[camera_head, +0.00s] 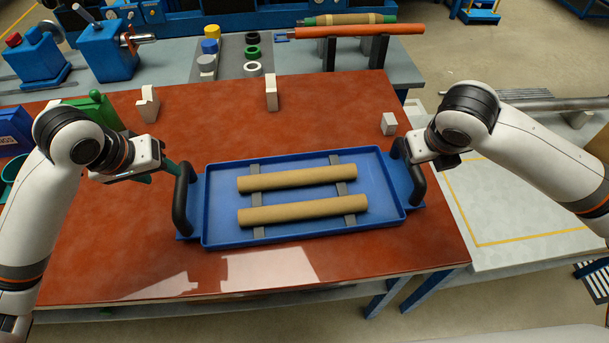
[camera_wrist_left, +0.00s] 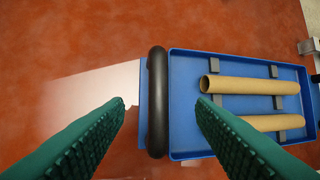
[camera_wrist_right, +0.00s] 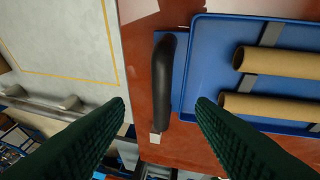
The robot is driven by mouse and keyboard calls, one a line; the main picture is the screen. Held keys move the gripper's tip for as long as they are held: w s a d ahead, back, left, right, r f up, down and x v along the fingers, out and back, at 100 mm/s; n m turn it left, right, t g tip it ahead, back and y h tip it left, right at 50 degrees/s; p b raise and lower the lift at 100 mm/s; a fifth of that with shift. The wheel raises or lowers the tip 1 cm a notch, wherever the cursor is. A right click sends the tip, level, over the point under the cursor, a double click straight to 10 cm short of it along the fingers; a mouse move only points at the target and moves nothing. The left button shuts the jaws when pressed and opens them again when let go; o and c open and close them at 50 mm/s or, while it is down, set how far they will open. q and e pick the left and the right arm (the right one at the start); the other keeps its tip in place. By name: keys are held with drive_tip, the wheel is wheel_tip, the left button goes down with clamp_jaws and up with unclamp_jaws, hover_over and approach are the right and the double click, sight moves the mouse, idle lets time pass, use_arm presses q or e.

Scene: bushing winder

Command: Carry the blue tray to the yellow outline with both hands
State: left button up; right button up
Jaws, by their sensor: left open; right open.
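The blue tray (camera_head: 290,230) lies flat on the red-brown table and carries two tan tubes (camera_head: 297,178) on grey supports. Black handles stand at its left end (camera_head: 181,200) and right end (camera_head: 416,170). My left gripper (camera_head: 170,170) is open near the left handle; in the left wrist view the handle (camera_wrist_left: 157,100) shows beyond and between the fingertips. My right gripper is open at the right handle, its fingers mostly hidden in the head view; in the right wrist view the handle (camera_wrist_right: 162,75) shows between the fingers (camera_wrist_right: 160,103). The yellow outline (camera_head: 530,236) is on the pale table at right.
The pale surface (camera_head: 500,200) inside the outline is clear. Small pale blocks (camera_head: 271,92) stand behind the tray on the red-brown table (camera_head: 380,262). A green object (camera_head: 95,108) and a blue bin (camera_head: 14,130) are at left. An orange bar (camera_head: 360,30) on stands is behind.

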sight(186, 185)
use_arm(q)
drive_tip(key=x, duration=1.1)
drive_tip(key=shift+f, duration=0.4)
use_arm(e)
drive_tip(key=x, duration=1.1)
drive_tip(key=shift+a+f, duration=0.1)
drive_tip(key=shift+f, duration=0.25)
use_arm(q)
clamp_jaws()
use_arm(e)
clamp_jaws()
use_arm(q)
drive_tip(key=shift+r, duration=0.15)
use_arm(e)
drive_tip(key=shift+r, duration=0.1)
